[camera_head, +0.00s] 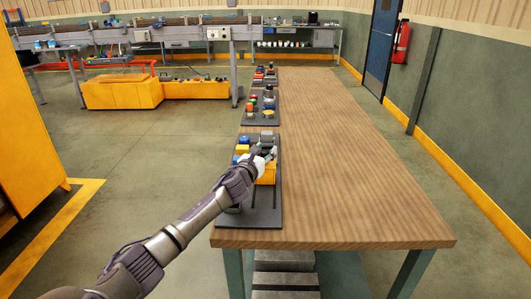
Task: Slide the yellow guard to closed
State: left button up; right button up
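The yellow guard (267,175) is a small block-like part on a dark panel (262,216) at the table's near left edge. My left arm comes in from the lower left and crosses the panel. My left gripper (268,157) is right at the guard, over its far side, and hides part of it. I cannot tell whether the fingers touch the guard or how far apart they are. My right gripper is not in view.
Small blue, yellow and dark parts (242,149) stand on the same panel beside the gripper. More dark panels with coloured parts (268,114) lie farther along the table's left edge. The wooden tabletop (350,170) to the right is bare.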

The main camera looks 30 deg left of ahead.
pick_arm(q)
jog(key=shift+d, duration=0.1)
notch_tip(320, 180, up, 10)
jog(key=shift+f, duration=0.1)
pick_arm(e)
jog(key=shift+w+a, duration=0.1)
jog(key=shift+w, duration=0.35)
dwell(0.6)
